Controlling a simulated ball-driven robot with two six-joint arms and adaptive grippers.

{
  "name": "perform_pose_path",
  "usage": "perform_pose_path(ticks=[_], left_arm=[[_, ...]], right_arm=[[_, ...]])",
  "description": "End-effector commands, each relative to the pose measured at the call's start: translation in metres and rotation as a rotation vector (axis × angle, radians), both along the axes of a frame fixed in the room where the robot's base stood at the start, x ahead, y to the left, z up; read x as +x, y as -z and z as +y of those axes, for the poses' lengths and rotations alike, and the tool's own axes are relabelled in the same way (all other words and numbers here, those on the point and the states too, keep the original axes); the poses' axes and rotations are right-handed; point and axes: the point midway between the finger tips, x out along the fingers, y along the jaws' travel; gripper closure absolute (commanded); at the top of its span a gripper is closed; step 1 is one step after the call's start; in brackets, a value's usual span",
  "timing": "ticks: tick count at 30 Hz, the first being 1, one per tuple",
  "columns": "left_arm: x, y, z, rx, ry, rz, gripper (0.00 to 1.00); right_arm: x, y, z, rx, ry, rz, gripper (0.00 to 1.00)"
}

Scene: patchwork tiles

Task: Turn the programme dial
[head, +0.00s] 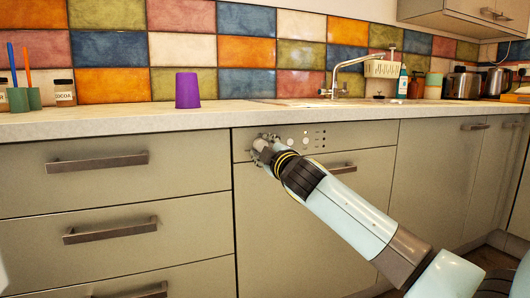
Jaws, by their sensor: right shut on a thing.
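The built-in appliance (345,205) has a grey front with a control panel (355,134) along its top. My right gripper (263,147) is at the left part of this panel, with my arm reaching in from the lower right. It is shut on the programme dial, which the fingers mostly hide. The dial's mark and angle cannot be made out. Small round buttons and dark indicator spots (305,138) show just right of the gripper. My left gripper is not in view.
The appliance handle (343,169) is below the panel. Drawers with bar handles (97,162) are on the left, a cupboard (437,175) on the right. The worktop (120,124) above holds a purple cup (187,91), cocoa jar (64,93) and kettle (497,81). A tap (345,68) stands behind.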

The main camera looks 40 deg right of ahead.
Motion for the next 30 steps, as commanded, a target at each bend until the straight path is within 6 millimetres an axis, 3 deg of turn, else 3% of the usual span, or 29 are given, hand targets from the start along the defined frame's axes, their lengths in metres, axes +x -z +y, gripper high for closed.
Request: perform_pose_path(ticks=[12, 30], left_arm=[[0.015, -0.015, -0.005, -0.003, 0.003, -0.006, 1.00], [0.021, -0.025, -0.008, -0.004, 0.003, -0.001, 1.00]], right_arm=[[0.000, 0.003, 0.001, 0.386, 0.001, -0.088, 0.98], [0.000, 0.002, 0.002, 0.940, 0.003, -0.222, 0.98]])
